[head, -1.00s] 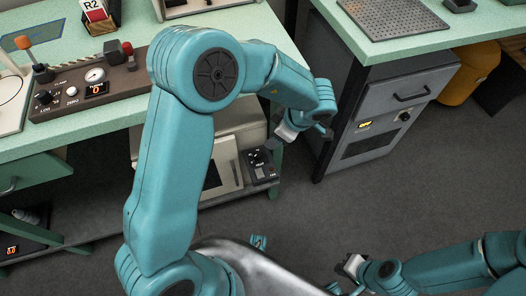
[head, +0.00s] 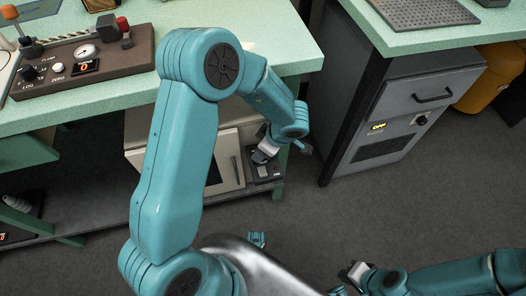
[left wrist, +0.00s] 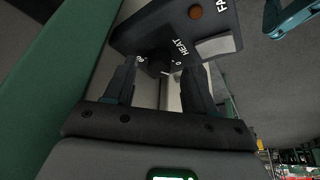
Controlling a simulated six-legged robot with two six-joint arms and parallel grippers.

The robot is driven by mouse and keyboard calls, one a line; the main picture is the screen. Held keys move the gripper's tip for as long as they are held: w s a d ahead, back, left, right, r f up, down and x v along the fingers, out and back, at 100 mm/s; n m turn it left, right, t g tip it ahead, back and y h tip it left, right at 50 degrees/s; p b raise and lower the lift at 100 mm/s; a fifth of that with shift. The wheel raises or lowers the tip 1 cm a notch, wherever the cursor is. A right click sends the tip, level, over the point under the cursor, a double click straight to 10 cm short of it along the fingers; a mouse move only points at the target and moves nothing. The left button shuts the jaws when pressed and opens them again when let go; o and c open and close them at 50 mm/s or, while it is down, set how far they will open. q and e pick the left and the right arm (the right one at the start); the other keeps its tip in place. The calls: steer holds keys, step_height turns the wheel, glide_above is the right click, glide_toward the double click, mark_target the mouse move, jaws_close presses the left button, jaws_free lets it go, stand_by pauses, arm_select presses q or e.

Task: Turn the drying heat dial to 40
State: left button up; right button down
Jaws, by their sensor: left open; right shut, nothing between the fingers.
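The drying heat dial (left wrist: 158,66) is a dark knob on a dark control panel (left wrist: 180,28) marked HEAT in the left wrist view. My left gripper (left wrist: 160,72) is open, with one finger on either side of the dial; I cannot tell whether they touch it. The dial's pointer and exact setting are not readable. In the head view my left gripper (head: 266,152) is in front of the small dark control box (head: 264,172) beside the light cabinet, and it hides the dial. My right gripper (head: 352,274) is shut and empty, low at the right, far from the box.
The light cabinet (head: 228,165) stands on the shelf under the green-topped bench (head: 270,55). A green frame member (left wrist: 70,75) runs close at the left in the left wrist view. A grey cabinet (head: 395,115) stands to the right. Open floor (head: 300,215) lies between.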

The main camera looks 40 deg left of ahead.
arm_select(q)
steer(key=shift+a+f, duration=0.2)
steer(key=shift+f, duration=0.3)
steer(key=shift+c, duration=0.3)
jaws_close()
steer(key=shift+r+m+p, duration=0.2)
steer(key=shift+m+p, duration=0.1)
steer(key=shift+p, duration=0.2)
steer(key=m+t+p, duration=0.1)
steer(key=m+p, duration=0.1)
steer(key=p, duration=0.1)
steer(key=shift+s+r+m+p, duration=0.1)
steer(key=shift+m+p, duration=0.2)
steer(key=shift+p, duration=0.1)
steer(key=shift+m+t+p, duration=0.5)
steer(key=shift+m+p, duration=0.35)
steer(key=shift+m, duration=0.25)
steer(key=shift+f+m+t+h+p, duration=0.25)
steer(key=shift+m+t+h+p, duration=0.25)
steer(key=shift+m, duration=0.6)
